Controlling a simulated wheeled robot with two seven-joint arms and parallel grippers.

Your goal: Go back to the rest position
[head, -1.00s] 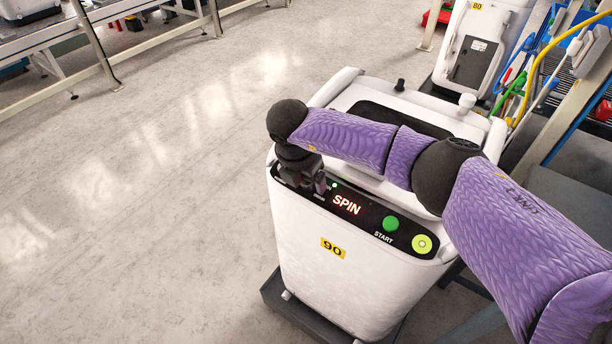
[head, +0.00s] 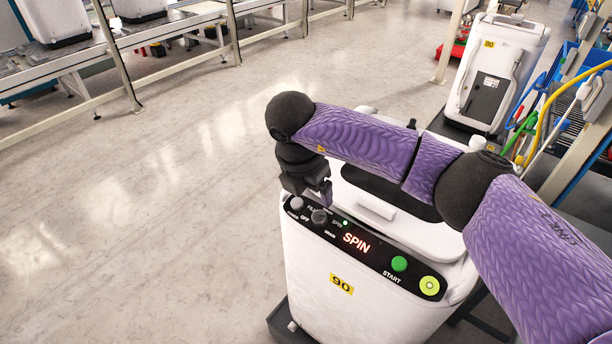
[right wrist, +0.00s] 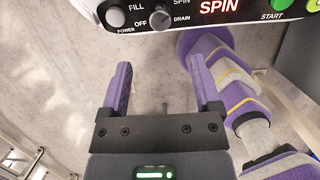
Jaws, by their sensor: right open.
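My right gripper (head: 318,192) is open and empty. In the head view it points down, just above the left end of the white machine's (head: 345,300) control panel, and appears apart from it. In the right wrist view my right gripper (right wrist: 160,85) has its two purple fingers spread with nothing between them. The panel has a power knob (head: 297,202) and a selector dial (head: 319,216), both uncovered. The dial (right wrist: 160,18) also shows in the right wrist view. The display (head: 356,243) reads SPIN in lit letters. My left gripper is not in view.
A green START button (head: 399,263) and a yellow-green button (head: 429,285) are at the panel's right. A second white machine (head: 497,75) stands behind. A rack with coloured cables (head: 540,125) is at right, a conveyor (head: 95,50) at upper left. The left floor is clear.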

